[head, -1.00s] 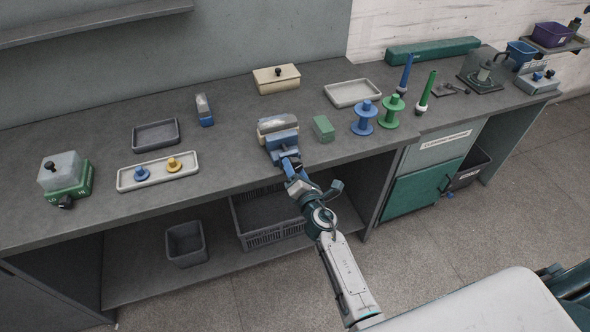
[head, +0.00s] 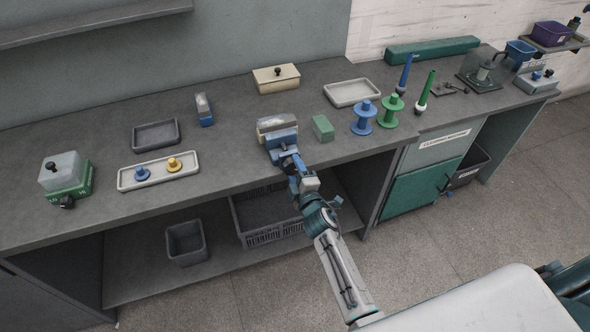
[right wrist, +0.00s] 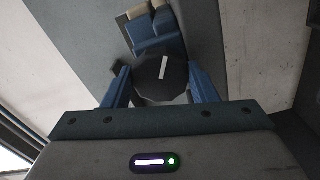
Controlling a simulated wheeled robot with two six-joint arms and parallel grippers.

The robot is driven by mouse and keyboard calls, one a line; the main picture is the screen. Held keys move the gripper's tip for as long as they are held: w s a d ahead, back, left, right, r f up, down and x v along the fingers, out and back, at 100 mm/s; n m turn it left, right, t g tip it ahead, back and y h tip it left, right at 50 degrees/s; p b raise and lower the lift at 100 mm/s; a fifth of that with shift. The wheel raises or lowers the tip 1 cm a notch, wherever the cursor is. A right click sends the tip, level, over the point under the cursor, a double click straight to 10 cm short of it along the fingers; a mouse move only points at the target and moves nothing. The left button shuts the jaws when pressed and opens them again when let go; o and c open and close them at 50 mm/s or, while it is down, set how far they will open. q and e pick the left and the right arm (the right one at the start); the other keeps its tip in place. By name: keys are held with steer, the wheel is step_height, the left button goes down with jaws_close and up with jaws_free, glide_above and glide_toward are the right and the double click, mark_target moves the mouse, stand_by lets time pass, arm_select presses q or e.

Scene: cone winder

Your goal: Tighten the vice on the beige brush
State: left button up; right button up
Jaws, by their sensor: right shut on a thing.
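A blue vice (head: 282,139) stands at the front edge of the bench. The beige brush (head: 275,123), with a greyish top, sits in its jaws; whether they press on it I cannot tell. In the right wrist view the vice (right wrist: 160,38) lies beyond a dark faceted knob (right wrist: 160,80) with a white line, tilted slightly from upright. My right gripper (head: 291,166) is at the front of the vice, its blue fingers shut on the knob from both sides. In the head view my gripper hides the knob. My left gripper is out of view.
A green block (head: 323,128) stands close right of the vice, with a blue spool (head: 363,118) and a green spool (head: 391,111) beyond. A pale tray (head: 157,171) holding two small knobbed pieces lies left. Below is a grey crate (head: 262,212) on the lower shelf.

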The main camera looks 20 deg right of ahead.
steer(key=shift+m, duration=2.3)
steer(key=shift+f, duration=0.1)
steer(key=o, duration=1)
steer(key=shift+s+p, duration=0.1)
steer(key=shift+p, duration=0.2)
steer(key=s, duration=1)
steer(key=shift+s+d, duration=0.15)
steer(key=shift+s, duration=0.15)
